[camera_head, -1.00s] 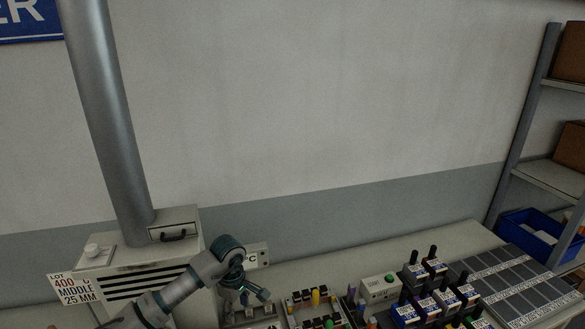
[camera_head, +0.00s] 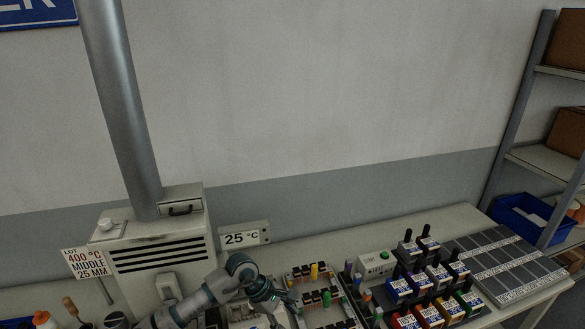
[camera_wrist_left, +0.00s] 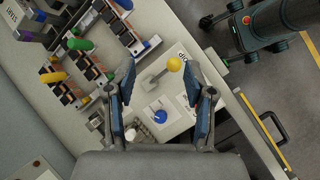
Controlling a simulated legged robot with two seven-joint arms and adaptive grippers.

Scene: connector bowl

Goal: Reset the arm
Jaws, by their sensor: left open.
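My left arm comes in from the lower left in the head view, with its left gripper (camera_head: 284,303) over the bench beside the connector boards. In the left wrist view the left gripper (camera_wrist_left: 160,75) is open, its two blue-padded fingers wide apart with nothing between the pads. Below it on the bench are a lever with a yellow ball knob (camera_wrist_left: 173,64) and a blue ball knob (camera_wrist_left: 160,116) beside white paper labels. My right gripper is in neither view.
A furnace (camera_head: 140,235) with a pipe stands at the left, beside a 25 °C sign (camera_head: 244,237). A shelf (camera_head: 545,165) stands far right.

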